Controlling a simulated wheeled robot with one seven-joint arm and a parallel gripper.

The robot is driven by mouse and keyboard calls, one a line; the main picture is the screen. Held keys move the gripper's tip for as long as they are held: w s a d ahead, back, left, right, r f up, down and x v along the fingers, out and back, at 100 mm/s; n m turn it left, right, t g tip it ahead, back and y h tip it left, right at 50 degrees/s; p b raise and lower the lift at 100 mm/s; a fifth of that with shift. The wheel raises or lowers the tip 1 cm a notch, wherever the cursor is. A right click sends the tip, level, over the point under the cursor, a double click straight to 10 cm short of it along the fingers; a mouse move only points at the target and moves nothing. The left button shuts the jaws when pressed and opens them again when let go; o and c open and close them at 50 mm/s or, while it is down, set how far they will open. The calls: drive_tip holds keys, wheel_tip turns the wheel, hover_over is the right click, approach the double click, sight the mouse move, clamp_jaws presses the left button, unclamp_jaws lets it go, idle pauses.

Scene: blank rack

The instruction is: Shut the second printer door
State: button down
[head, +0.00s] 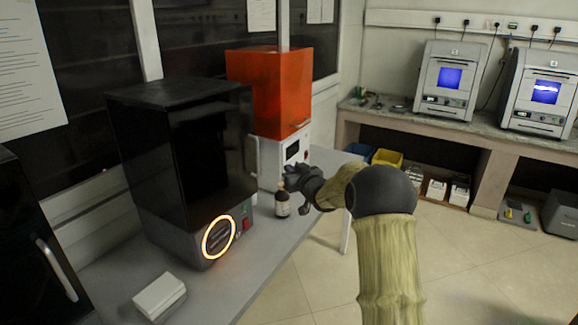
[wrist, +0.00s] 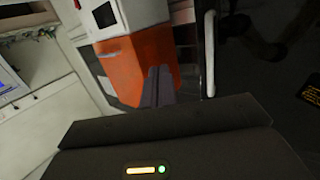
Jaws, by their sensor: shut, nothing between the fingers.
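A black printer (head: 150,150) with a glowing orange ring at its base stands on the grey bench. Behind it is a printer with an orange hood (head: 268,85) and a white base (head: 268,160). My gripper (head: 288,182) is shut and empty, in front of the white base and right of the black printer. In the wrist view its fingers (wrist: 158,86) are together, with the orange hood (wrist: 140,65) beyond. A white handle (wrist: 209,55) on a dark panel shows right of the fingers, apart from them. I cannot tell how far any door stands open.
A dark bottle (head: 282,204) stands on the bench just below my gripper. A white box (head: 160,296) lies at the bench's front. A dark cabinet with a handle (head: 57,268) is at the left edge. Two grey machines (head: 447,80) stand on the far counter.

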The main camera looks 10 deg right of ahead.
drive_tip(key=s+f+m+g+h, duration=0.1)
drive_tip(key=s+f+g, duration=0.2)
drive_tip(key=s, duration=1.2)
drive_tip(key=s+f+m+g+h, duration=0.1)
drive_tip(key=s+f+g, duration=0.3)
drive_tip(key=s, duration=1.1)
drive_tip(key=s+d+f+m+g+h, duration=0.1)
drive_tip(key=s+f+g+h, duration=0.2)
drive_tip(key=s, duration=1.2)
drive_tip(key=f+g, duration=0.1)
drive_tip(key=g, duration=0.2)
drive_tip(key=shift+f, duration=0.25)
drive_tip(key=shift+d, duration=0.1)
